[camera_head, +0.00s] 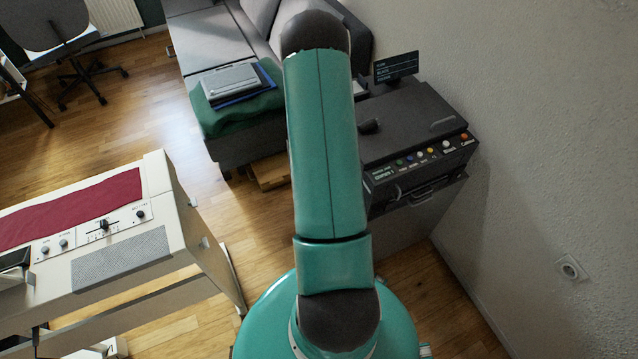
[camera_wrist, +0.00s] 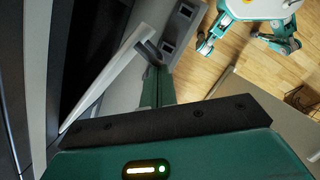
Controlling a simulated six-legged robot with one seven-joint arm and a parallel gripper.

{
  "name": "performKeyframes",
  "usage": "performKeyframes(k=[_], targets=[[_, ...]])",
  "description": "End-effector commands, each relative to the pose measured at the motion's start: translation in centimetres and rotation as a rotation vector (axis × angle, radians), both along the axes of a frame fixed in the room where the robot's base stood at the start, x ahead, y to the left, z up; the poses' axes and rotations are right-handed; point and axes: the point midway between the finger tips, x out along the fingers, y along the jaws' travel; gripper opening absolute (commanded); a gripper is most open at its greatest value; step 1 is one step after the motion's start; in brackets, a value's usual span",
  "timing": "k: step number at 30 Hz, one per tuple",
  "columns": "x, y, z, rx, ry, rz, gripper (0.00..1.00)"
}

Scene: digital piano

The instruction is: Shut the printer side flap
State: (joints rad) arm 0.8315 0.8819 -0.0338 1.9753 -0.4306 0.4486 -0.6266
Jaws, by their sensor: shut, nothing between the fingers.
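The printer (camera_head: 420,125) is a dark box with a row of coloured buttons, standing on the right against the wall. Part of it is hidden behind my arm in the head view. In the wrist view a thin pale panel, which looks like the side flap (camera_wrist: 108,82), stands out at a slant beside a dark opening (camera_wrist: 92,45). My gripper (camera_wrist: 150,52) is shut and empty, with its fingertips close to the flap's upper right edge. I cannot tell whether they touch. The gripper is hidden in the head view.
A digital piano (camera_head: 140,270) with a red cloth (camera_head: 75,210) stands at the left. A small screen (camera_head: 396,67) stands by the printer. The wall (camera_head: 540,130) bounds the right; wooden floor is open between piano and printer.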

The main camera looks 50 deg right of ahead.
Motion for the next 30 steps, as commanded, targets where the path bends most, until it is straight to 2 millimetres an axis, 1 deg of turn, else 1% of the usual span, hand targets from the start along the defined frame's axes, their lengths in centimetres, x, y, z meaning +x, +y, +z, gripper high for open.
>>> performKeyframes(k=[3,6,12,19,30], targets=[[-1.3,-0.6,0.0,0.000,0.001,0.095,0.00],[-2.2,-1.2,0.0,0.000,0.001,0.165,0.00],[-3.2,-2.0,0.0,0.000,0.000,0.268,0.00],[-3.8,-2.5,0.0,-0.001,0.000,0.324,0.00],[-3.9,-2.6,0.0,-0.001,0.000,0.332,0.00]])
